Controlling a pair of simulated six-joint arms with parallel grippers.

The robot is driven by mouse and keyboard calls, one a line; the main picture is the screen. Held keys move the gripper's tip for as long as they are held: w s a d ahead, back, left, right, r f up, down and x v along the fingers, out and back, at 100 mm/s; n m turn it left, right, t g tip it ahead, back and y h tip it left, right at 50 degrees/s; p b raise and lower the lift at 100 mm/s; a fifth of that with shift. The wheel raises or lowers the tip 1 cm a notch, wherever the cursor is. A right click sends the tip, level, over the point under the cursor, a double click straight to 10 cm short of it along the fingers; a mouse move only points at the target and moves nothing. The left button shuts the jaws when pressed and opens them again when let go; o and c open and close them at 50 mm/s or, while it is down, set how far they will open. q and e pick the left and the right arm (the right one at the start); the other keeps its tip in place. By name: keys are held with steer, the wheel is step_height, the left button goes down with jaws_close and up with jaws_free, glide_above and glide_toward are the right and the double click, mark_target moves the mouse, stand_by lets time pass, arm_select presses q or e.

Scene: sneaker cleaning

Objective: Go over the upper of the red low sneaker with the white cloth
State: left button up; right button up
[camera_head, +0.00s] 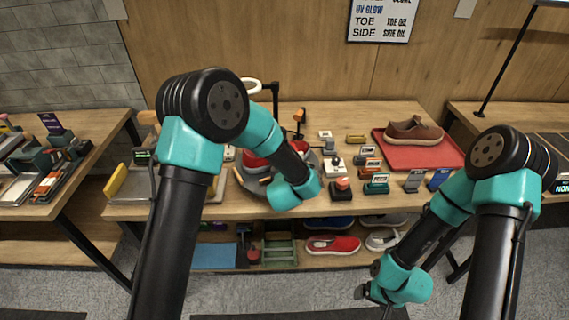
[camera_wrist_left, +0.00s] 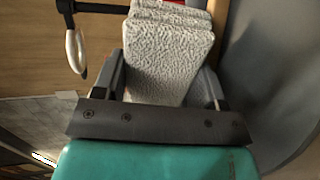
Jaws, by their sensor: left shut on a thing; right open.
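In the left wrist view my left gripper (camera_wrist_left: 163,78) is shut on the white cloth (camera_wrist_left: 168,62), a thick, folded, textured pad between the fingers. In the head view my left arm hides this gripper and the cloth. A red shoe-like shape (camera_head: 256,161) shows in part on a round grey stand on the table, mostly behind my left arm; whether the cloth touches it I cannot tell. My right gripper (camera_head: 374,293) is open and empty, low in front of the table.
Another red shoe (camera_head: 332,244) lies on the lower shelf. A brown shoe (camera_head: 413,130) sits on a red tray (camera_head: 395,156) at the table's right. Several small labelled blocks and bottles stand mid-table. A ring lamp (camera_head: 250,85) rises behind my left arm.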

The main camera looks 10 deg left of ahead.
mark_target(253, 161)
arm_select(q)
steer(key=shift+s, duration=0.15)
stand_by(0.3)
steer(key=shift+a, duration=1.95)
steer(key=shift+a, duration=1.95)
steer(key=shift+a+f, duration=0.1)
steer(key=shift+a, duration=1.85)
